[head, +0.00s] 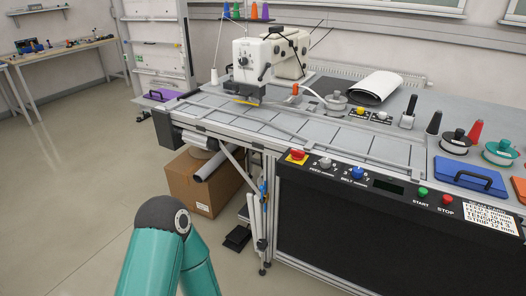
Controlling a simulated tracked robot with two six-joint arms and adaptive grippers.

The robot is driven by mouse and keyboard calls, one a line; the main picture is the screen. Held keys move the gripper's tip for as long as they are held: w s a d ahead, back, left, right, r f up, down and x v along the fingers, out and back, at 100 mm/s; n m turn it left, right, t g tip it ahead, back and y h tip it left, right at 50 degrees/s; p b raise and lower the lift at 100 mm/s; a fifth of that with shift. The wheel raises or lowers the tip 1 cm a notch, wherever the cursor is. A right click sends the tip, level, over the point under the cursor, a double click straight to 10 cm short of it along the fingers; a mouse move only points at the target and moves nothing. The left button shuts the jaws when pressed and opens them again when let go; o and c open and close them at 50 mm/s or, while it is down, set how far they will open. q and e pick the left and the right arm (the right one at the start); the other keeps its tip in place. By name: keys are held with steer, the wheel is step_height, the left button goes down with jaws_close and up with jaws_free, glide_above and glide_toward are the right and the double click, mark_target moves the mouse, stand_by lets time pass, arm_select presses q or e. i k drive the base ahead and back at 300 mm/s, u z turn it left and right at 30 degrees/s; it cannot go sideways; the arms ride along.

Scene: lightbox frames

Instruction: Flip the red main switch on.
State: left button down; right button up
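The red main switch appears to be the red knob on a yellow square plate (297,156), at the left end of the black control panel (375,235) on the table's front. It is too small to tell which way it is turned. Neither of my grippers is in view. Only teal links and a dark joint of my own arm show at the bottom left, left of the panel and apart from it.
Right of the switch are a grey feed knob (325,163), a blue belt knob (357,173), a green START button (423,191) and a red STOP button (447,199). A sewing machine (258,60) stands on the table. A cardboard box (203,183) sits below. The left floor is clear.

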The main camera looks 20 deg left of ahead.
mark_target(297, 155)
steer(key=z, duration=0.3)
steer(key=i, duration=1.05)
steer(key=u, duration=0.15)
